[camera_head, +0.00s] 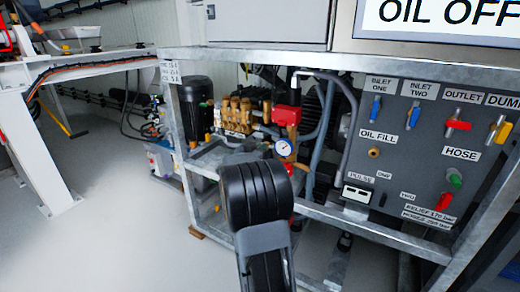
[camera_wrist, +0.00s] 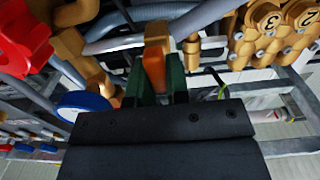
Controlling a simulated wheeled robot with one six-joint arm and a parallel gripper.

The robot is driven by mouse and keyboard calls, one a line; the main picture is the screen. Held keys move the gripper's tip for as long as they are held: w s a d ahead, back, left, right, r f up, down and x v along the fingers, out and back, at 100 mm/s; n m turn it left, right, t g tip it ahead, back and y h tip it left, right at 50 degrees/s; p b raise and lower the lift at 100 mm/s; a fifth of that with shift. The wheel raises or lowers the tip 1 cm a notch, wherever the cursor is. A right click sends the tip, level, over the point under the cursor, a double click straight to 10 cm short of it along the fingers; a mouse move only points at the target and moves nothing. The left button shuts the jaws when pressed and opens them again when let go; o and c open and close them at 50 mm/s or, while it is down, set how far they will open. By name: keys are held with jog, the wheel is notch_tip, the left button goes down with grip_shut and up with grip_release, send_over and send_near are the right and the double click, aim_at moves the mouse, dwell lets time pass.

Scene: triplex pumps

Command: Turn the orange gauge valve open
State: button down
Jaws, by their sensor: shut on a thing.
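In the wrist view the orange gauge valve handle (camera_wrist: 154,68) stands upright between the two green fingers of my gripper (camera_wrist: 155,78). The fingers are shut on it, one on each side. The pressure gauge shows as a blue round body (camera_wrist: 84,106) just left of the fingers. In the head view the gauge (camera_head: 283,147) shows its white dial, right above my arm's black link. That link hides my gripper and most of the valve there. The lower part of the handle is hidden behind the fingers in the wrist view.
A red part (camera_wrist: 22,40) is close on the left, and brass pump caps (camera_wrist: 268,18) marked 3 and 2 are at the upper right. Grey hoses run behind. In the head view a galvanised frame rail (camera_head: 345,220) crosses near my arm. Open floor (camera_head: 110,210) lies left.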

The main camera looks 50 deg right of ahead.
jog(key=shift+r+p, duration=0.15)
jog(key=shift+p, duration=0.2)
jog(key=n+p, duration=0.1)
jog(key=p, duration=0.1)
jog(key=shift+r+p, duration=0.2)
jog(key=shift+p, duration=0.1)
jog(key=n+p, duration=0.1)
jog(key=p, duration=0.2)
jog(key=shift+w+r+n, duration=0.1)
jog(key=shift+w+n, duration=0.05)
jog(key=shift+n, duration=0.25)
jog(key=n+p, duration=0.2)
jog(key=p, duration=0.2)
jog(key=n+p, duration=0.2)
jog(key=p, duration=0.2)
jog(key=shift+w+a+f+n, duration=0.1)
jog(key=shift+w+f+n, duration=0.1)
jog(key=shift+n, duration=0.1)
jog(key=shift+w+f+n+p, duration=0.1)
jog(key=shift+f+n+p, duration=0.15)
jog(key=shift+n+p, duration=1.4)
jog(key=shift+w+f+n+p, duration=0.1)
jog(key=shift+f+n+p, duration=0.2)
jog(key=shift+n+p, duration=1.35)
jog(key=shift+w+f+n+p, duration=0.1)
jog(key=shift+f+n+p, duration=0.15)
jog(key=shift+n+p, duration=1.4)
jog(key=shift+n, duration=0.45)
jog(key=c, duration=1.1)
grip_release()
